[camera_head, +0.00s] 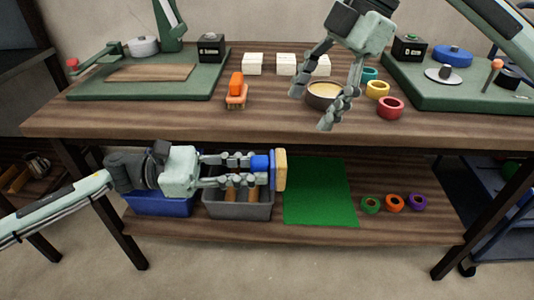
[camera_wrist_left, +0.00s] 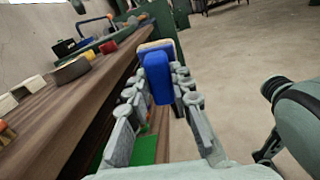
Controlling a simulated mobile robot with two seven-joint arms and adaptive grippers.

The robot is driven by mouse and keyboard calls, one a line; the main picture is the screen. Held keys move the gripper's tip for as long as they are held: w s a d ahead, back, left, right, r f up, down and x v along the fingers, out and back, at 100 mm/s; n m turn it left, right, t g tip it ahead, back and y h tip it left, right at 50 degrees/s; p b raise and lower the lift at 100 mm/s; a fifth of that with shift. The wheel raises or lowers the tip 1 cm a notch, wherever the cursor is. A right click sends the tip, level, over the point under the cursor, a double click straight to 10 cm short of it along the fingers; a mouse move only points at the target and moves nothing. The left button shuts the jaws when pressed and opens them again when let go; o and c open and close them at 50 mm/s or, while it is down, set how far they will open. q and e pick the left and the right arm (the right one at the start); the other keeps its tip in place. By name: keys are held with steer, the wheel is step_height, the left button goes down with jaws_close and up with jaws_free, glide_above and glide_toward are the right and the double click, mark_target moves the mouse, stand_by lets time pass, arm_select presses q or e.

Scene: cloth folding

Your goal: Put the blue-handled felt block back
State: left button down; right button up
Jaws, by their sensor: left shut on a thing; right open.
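The felt block has a blue handle (camera_head: 261,163) and a tan pad (camera_head: 280,170). My left gripper (camera_head: 251,170) is shut on the blue handle, with the pad facing right. It holds the block in front of the lower shelf, near the right end of a grey bin (camera_head: 238,212) and the green mat (camera_head: 318,190). In the left wrist view the blue handle (camera_wrist_left: 157,78) sits between the fingers, with the tan pad beyond it.
A blue bin (camera_head: 157,206) stands left of the grey bin, and coloured rings (camera_head: 395,203) lie right of the mat. On the tabletop (camera_head: 160,122) are an orange-handled brush (camera_head: 236,92), white blocks (camera_head: 253,64), more rings (camera_head: 390,108) and two green stations. The mat looks bare.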

steer(key=w+a+r+m+t+y, duration=0.1)
steer(key=w+a+r+t+y, duration=0.15)
steer(key=w+r+t, duration=0.5)
steer(key=w+a+r+t+y, duration=0.25)
steer(key=w+r+t, duration=0.25)
steer(key=w+r, duration=0.4)
step_height(320, 180, up, 12)
steer(key=s+a+n+t+y, duration=0.3)
steer(key=n+y, duration=0.2)
steer(key=y, duration=0.1)
steer(key=s+a+r+n+g+y, duration=0.2)
steer(key=s+r+n+g+y, duration=0.35)
steer(key=s+n, duration=0.3)
steer(key=s+a+f+n+g+y, duration=0.2)
steer(key=s+a+f+n+g, duration=0.1)
steer(key=s+n+g, duration=0.7)
step_height(320, 180, down, 3)
steer(key=s+a+n+g+h, duration=0.1)
steer(key=s+n+g+h, duration=0.1)
steer(key=n, duration=0.2)
steer(key=n+t+h, duration=0.3)
steer(key=n+h, duration=0.2)
steer(key=h, duration=1.2)
glide_toward(280, 156)
steer(key=f, duration=0.2)
steer(key=shift+t+y, duration=0.25)
steer(key=shift+t, duration=0.05)
steer(key=x, duration=1.1)
steer(key=shift+s+a+r, duration=0.1)
steer(key=shift+s+a, duration=0.1)
